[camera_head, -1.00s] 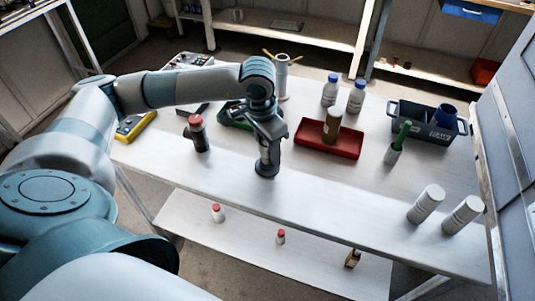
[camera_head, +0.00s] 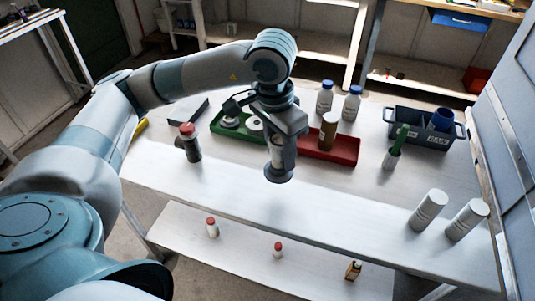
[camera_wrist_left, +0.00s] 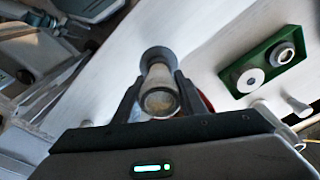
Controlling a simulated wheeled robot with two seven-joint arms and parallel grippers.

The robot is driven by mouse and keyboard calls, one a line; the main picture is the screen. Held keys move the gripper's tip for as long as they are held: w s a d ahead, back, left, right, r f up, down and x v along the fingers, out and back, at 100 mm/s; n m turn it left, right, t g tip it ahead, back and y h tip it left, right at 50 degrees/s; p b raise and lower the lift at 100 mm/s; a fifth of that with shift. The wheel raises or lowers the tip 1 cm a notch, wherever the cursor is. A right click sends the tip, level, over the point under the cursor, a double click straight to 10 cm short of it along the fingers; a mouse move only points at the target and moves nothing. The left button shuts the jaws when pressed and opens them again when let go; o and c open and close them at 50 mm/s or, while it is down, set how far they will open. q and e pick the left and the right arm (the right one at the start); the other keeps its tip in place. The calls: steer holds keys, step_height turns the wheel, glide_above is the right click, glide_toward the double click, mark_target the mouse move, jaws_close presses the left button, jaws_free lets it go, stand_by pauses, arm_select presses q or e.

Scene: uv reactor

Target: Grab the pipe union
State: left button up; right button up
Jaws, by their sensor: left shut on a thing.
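The pipe union (camera_head: 279,174) is a short pale tube with a dark flange at its lower end. My left gripper (camera_head: 277,152) is shut on it and holds it upright, apparently above the white table near the front edge. In the left wrist view the pipe union (camera_wrist_left: 159,88) sits between the two dark fingers, its near end open toward the camera. The gripper hides part of the tube in the head view. My right gripper is not in view.
On the white table (camera_head: 320,195), a green tray (camera_head: 232,134) with round parts and a red tray (camera_head: 345,153) with a brown bottle lie behind. A dark red-capped bottle (camera_head: 190,147) stands left. White cylinders (camera_head: 428,210) stand right. A dark crate (camera_head: 421,138) is back right.

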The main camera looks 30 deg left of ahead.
arm_select(q)
steer(key=s+d+r, duration=0.1)
steer(key=d+r, duration=0.2)
steer(key=d, duration=0.1)
steer(key=shift+s+d+b, duration=0.4)
steer(key=shift+b, duration=0.05)
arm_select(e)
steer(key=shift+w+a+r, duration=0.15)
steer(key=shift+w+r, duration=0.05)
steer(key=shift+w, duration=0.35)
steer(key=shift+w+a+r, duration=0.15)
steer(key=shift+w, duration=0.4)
